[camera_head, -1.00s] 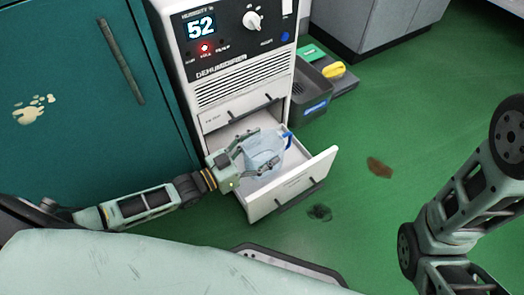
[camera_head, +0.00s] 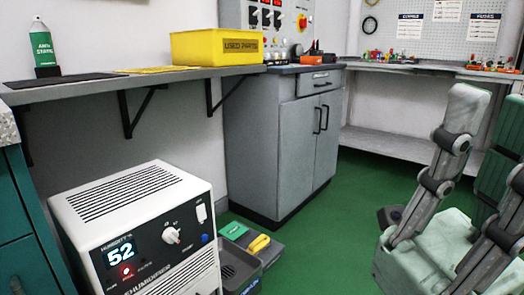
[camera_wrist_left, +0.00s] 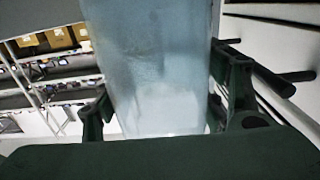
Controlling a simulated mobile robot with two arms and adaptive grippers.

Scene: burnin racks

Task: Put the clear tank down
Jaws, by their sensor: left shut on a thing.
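The clear tank (camera_wrist_left: 150,60) fills the middle of the left wrist view, pale blue and see-through. My left gripper (camera_wrist_left: 165,95) is shut on it, with dark fingers on both sides of its walls. The tank's top is cut off by the picture edge. The tank and my left gripper are out of the head view.
The white dehumidifier (camera_head: 150,225) reads 52, its red light lit; its drawer is out of view. A wall shelf (camera_head: 140,83) holds a yellow used-parts bin (camera_head: 217,47) and a spray bottle (camera_head: 42,48). A grey cabinet (camera_head: 280,145) stands behind open green floor (camera_head: 345,200).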

